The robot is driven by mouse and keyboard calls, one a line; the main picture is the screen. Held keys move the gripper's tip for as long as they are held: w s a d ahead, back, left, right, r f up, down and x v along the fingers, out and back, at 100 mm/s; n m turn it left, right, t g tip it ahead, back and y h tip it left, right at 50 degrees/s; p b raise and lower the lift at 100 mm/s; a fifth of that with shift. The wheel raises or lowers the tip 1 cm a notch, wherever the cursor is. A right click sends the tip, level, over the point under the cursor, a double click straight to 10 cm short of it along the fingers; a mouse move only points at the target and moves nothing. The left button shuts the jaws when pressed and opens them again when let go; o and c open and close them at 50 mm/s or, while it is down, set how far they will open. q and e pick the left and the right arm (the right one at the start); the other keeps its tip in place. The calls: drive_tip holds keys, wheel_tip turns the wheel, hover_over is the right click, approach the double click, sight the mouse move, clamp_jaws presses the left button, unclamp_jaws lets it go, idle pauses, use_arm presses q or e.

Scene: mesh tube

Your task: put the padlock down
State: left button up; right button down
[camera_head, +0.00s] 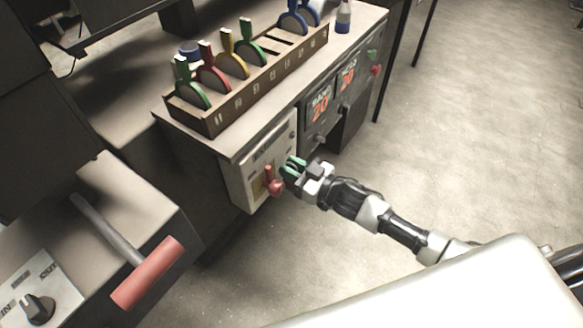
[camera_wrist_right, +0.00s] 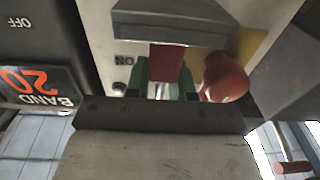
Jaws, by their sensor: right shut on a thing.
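My right gripper (camera_head: 292,169) is at the front of the pale switch panel (camera_head: 243,181) on the bench's near end. In the wrist view its green fingers (camera_wrist_right: 164,82) are shut on a small red block, which looks like the padlock (camera_wrist_right: 165,62). A silvery part shows between the fingers below the red. A round red knob (camera_wrist_right: 225,79) sits just right of the fingers; it also shows in the head view (camera_head: 276,187). I cannot tell whether the padlock touches the panel. My left gripper is not in view.
A wooden rack (camera_head: 214,121) with coloured tagged discs stands on the bench top (camera_head: 182,118). A dark panel marked 20 (camera_head: 320,108) is right of the switch panel. A red-handled lever (camera_head: 147,273) stands at lower left. The floor (camera_head: 455,130) at right is clear.

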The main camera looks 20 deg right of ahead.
drive_tip(key=shift+f, duration=0.1)
drive_tip(key=c, duration=1)
unclamp_jaws()
drive_tip(key=shift+o, duration=0.2)
